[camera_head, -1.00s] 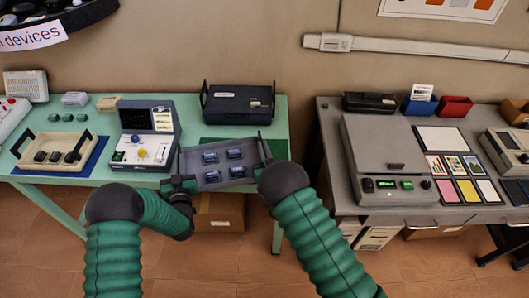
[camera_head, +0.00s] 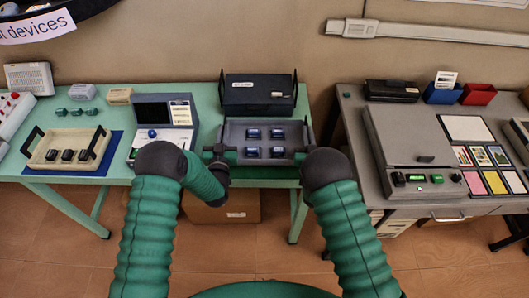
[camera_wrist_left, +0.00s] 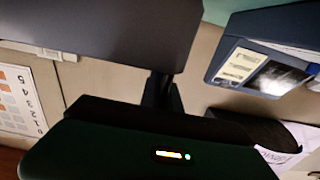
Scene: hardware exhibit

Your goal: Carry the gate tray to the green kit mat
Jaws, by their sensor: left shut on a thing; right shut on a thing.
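The gate tray (camera_head: 237,131) is grey and holds several small blue parts. It is at the back edge of my arms' reach, over the right part of the green table in the head view. My left gripper (camera_head: 219,154) is shut on its left side, and my right gripper (camera_head: 306,153) is shut on its right side, partly hidden by my arm. The tray's grey wall also shows in the left wrist view (camera_wrist_left: 110,30). The green kit mat is hidden by the tray. I cannot tell whether the tray touches it.
A dark blue case (camera_head: 258,93) stands just behind the tray. A blue-grey device (camera_head: 165,122) stands to its left. A cream tray (camera_head: 66,146) lies on a blue mat at left. A gap separates this table from the grey desk (camera_head: 350,103).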

